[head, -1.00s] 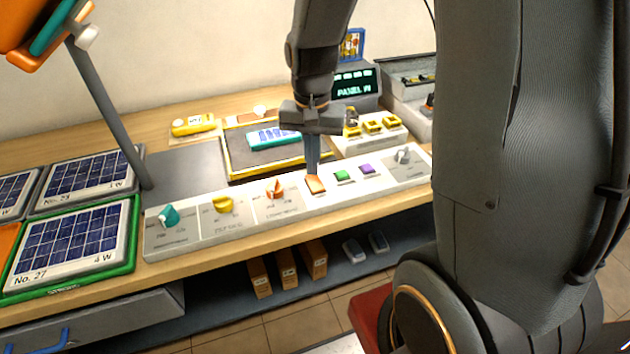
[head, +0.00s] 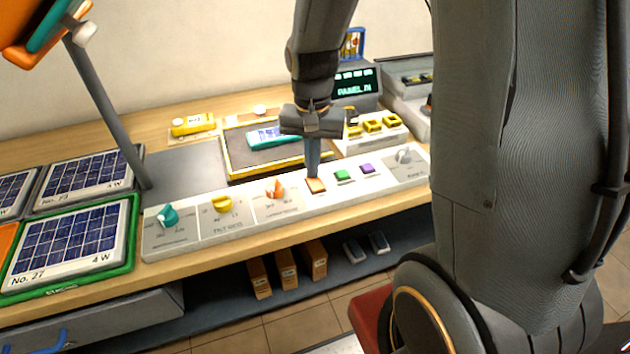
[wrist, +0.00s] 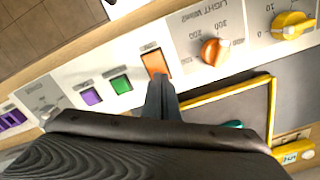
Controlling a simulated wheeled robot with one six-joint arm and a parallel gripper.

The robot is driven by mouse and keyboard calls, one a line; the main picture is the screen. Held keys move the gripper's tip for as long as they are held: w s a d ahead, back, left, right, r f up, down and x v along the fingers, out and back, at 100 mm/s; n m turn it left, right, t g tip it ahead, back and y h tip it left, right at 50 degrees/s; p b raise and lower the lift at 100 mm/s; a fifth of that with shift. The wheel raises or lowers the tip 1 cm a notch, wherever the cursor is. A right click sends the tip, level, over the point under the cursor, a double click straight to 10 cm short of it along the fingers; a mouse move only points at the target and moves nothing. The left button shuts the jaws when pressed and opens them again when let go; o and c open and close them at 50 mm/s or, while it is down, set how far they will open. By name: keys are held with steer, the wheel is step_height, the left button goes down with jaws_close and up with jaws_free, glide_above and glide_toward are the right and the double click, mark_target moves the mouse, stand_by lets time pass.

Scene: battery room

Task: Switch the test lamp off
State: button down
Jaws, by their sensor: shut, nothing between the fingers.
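The lamp head (head: 28,28), orange with a teal part, hangs at the top left of the head view on a grey post (head: 108,115); I cannot tell whether it is lit. A white control strip (head: 290,205) runs along the bench front. Its orange button (head: 316,186) is right at my gripper (head: 313,174), whose shut, empty fingers point down at it. In the wrist view the fingertips (wrist: 160,84) overlap the near edge of the orange button (wrist: 155,62); whether they touch it is unclear. An orange knob (wrist: 215,51) marked "LIGHT" sits beside it.
Green (head: 343,176) and purple (head: 367,169) buttons sit close right of the orange one. Teal (head: 168,215) and yellow (head: 222,203) knobs are to the left. Solar panels (head: 75,240) lie at left; a yellow-edged tray (head: 232,172) is behind the strip.

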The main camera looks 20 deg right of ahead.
steer(key=shift+f, duration=0.15)
step_height(320, 180, up, 7)
steer(key=p, duration=0.6)
stand_by(0.4)
stand_by(0.4)
